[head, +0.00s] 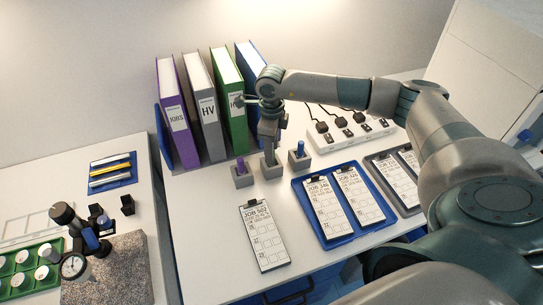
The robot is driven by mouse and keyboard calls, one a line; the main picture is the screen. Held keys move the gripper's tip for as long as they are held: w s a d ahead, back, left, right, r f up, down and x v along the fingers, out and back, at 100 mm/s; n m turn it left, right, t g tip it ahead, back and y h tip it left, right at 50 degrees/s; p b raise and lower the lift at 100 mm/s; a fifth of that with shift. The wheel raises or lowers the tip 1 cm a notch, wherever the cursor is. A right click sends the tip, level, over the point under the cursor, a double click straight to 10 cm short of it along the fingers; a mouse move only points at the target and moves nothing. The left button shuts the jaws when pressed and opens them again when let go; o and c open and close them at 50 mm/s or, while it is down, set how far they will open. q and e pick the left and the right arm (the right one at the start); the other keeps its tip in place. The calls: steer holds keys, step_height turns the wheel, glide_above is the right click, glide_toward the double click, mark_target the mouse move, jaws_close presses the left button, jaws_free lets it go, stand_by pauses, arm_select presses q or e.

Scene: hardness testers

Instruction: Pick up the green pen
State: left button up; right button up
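My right gripper (268,151) points down over the middle one of three small grey pen holders (271,168). Its fingers reach to the holder's top, and whether they are open or shut does not show clearly. No green pen can be made out; the gripper covers the place above the middle holder. The left holder (242,179) has a purple pen (240,164) upright in it. The right holder (299,161) has a blue pen (300,148) upright in it. My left gripper does not show.
Purple, grey, green and blue binders (232,95) stand close behind the holders. A clipboard (263,236) lies in front; a blue tray (332,236) with two more is to the right. A white charging strip (349,137) with cables lies behind right.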

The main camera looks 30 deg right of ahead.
steer(key=shift+f, duration=1.05)
jaws_close()
